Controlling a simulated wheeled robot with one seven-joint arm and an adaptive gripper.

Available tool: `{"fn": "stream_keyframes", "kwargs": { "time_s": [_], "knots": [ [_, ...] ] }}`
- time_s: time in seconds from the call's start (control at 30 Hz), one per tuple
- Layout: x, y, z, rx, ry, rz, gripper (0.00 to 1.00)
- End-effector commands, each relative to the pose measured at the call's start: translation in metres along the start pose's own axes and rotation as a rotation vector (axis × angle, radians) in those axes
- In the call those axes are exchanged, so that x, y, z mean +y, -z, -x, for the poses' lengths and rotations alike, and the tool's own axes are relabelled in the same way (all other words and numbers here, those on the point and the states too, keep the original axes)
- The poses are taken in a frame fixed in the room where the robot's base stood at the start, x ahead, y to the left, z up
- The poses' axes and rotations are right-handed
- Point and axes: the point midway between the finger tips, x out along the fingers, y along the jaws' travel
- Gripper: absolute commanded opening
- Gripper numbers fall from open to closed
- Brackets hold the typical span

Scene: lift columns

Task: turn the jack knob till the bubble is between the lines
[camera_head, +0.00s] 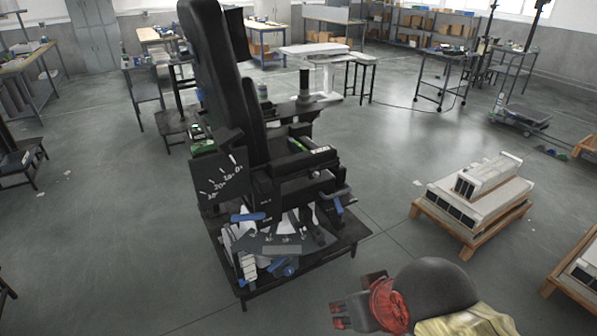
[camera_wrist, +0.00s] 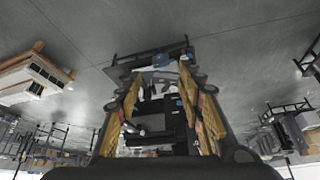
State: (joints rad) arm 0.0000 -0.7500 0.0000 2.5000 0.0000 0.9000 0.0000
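A tall black seat-like rig (camera_head: 262,170) with a white-marked angle plate (camera_head: 222,182) stands on a low black table (camera_head: 345,240). A blue knob (camera_head: 288,270) sits low at its front. A blue handle (camera_head: 247,216) and another blue part (camera_head: 337,205) are higher up. Which blue part is the jack knob is not clear. The bubble and its lines are too small to make out. My gripper (camera_head: 345,312) is in front of the rig and to its right, apart from it. In the wrist view my gripper (camera_wrist: 163,108) is open, with the rig showing between its fingers.
White slabs on a wooden pallet (camera_head: 470,238) lie to the right, with another pallet (camera_head: 565,285) at the right edge. A white table (camera_head: 315,52) and a wheeled cart (camera_head: 447,68) stand behind. The floor between my gripper and the rig is clear.

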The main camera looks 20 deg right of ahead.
Motion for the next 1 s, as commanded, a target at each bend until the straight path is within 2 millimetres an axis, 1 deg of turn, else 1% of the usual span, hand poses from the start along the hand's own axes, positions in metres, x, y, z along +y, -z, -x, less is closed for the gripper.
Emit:
{"fn": "stream_keyframes", "kwargs": {
  "time_s": [0.3,0.57,0.67,0.77,0.83,1.0],
  "knots": [
    [0.000,0.000,0.000,0.000,0.000,0.000,0.38],
    [0.002,-0.001,-0.003,-0.004,-0.004,-0.007,0.53],
    [0.005,-0.004,-0.015,-0.046,-0.008,-0.015,0.59],
    [0.009,-0.013,-0.039,-0.127,-0.013,-0.028,0.59],
    [0.012,-0.020,-0.060,-0.198,-0.016,-0.039,0.59],
    [0.020,-0.029,-0.104,-0.351,-0.022,-0.062,0.59]
  ]
}}
